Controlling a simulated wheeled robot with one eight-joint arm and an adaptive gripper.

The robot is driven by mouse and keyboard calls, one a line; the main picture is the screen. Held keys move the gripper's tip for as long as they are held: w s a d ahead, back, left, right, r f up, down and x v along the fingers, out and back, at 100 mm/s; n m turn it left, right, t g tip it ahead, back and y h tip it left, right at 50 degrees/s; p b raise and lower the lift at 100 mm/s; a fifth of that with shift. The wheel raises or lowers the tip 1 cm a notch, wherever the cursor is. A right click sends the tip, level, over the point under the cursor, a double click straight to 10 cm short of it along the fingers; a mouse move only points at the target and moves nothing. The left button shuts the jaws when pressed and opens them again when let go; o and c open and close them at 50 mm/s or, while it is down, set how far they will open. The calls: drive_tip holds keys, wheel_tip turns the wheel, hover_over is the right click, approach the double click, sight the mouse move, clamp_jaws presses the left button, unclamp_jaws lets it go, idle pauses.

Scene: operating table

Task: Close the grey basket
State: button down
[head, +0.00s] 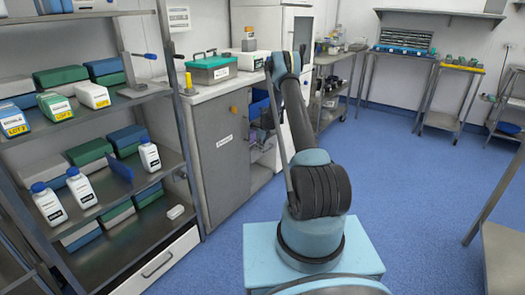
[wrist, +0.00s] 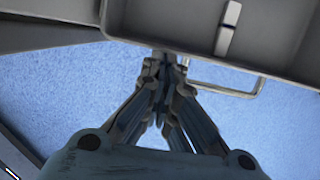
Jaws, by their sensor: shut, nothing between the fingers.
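A grey box-like basket or drawer (wrist: 190,22) fills the upper right of the wrist view. It has a raised rim, a bent metal handle (wrist: 235,90) on its near side and a light strip (wrist: 226,28) inside. My gripper (wrist: 163,62) is shut and empty. Its fingertips show at the basket's near edge, just left of the handle; I cannot tell whether they touch it. In the head view my arm reaches toward the grey cabinet (head: 222,150), and its far end hides my gripper and most of the basket area.
A shelf rack (head: 110,180) with bottles and boxes stands at the left. A green-lidded box (head: 211,70) sits on the cabinet's worktop. Steel tables (head: 408,55) stand at the back. A table edge (head: 500,260) is at the lower right. The blue floor (head: 400,170) is clear between.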

drive_tip(key=shift+w+a, duration=0.15)
drive_tip(key=shift+a, duration=0.05)
drive_tip(key=shift+d, duration=0.1)
